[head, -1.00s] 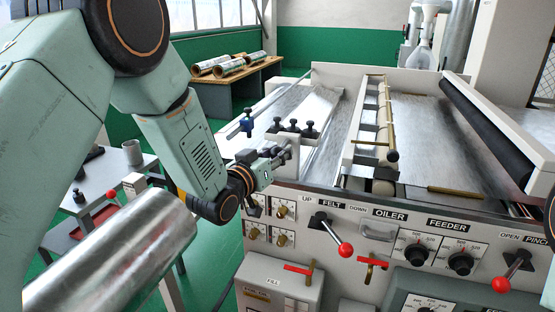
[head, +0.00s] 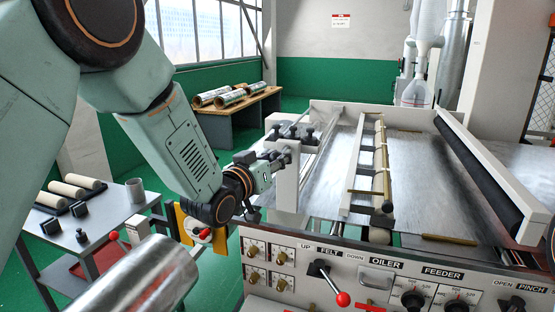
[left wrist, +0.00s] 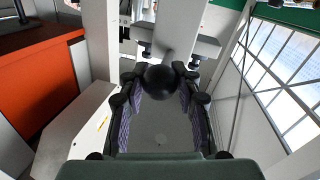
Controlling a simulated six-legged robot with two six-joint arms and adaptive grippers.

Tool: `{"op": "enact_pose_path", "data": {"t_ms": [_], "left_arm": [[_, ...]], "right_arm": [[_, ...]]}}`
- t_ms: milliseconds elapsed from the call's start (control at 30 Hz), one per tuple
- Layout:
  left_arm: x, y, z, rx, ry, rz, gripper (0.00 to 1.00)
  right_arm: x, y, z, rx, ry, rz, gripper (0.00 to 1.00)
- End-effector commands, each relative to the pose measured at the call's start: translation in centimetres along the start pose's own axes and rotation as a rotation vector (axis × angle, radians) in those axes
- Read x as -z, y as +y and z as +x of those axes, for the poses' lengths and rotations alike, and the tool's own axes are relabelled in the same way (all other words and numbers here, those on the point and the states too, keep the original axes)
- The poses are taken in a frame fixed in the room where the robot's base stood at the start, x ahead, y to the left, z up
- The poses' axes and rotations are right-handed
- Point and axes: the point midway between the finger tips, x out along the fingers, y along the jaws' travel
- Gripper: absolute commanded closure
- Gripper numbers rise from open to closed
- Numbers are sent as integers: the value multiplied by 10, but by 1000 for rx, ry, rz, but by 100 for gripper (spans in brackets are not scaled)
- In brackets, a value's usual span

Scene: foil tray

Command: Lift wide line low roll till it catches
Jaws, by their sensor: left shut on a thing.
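My left gripper (head: 280,160) is at the near left corner of the machine, beside a white upright bracket (head: 286,188) topped with black knobs (head: 308,134). In the left wrist view the fingers (left wrist: 160,95) are closed around a round black knob (left wrist: 160,78). The knob sits in front of a white bar (left wrist: 182,25). A low roll tied to this knob cannot be clearly picked out; the arm and bracket hide part of that corner. My right gripper is out of view.
The front panel has a red-tipped felt lever (head: 342,299) and dials. A cream roller (head: 379,160) and a black roller (head: 480,172) lie across the bed. A shiny foil roll (head: 140,285) is close in front. A grey side table (head: 105,220) stands left.

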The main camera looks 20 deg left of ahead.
Motion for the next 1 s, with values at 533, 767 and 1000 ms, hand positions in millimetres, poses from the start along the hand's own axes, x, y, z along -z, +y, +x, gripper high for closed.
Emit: {"op": "enact_pose_path", "data": {"t_ms": [533,767,1000], "left_arm": [[6,0,1,-2,16,2,45],[5,0,-2,-2,13,1,45],[5,0,-32,0,13,-2,45]], "right_arm": [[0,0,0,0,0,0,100],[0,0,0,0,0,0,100],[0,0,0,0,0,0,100]]}}
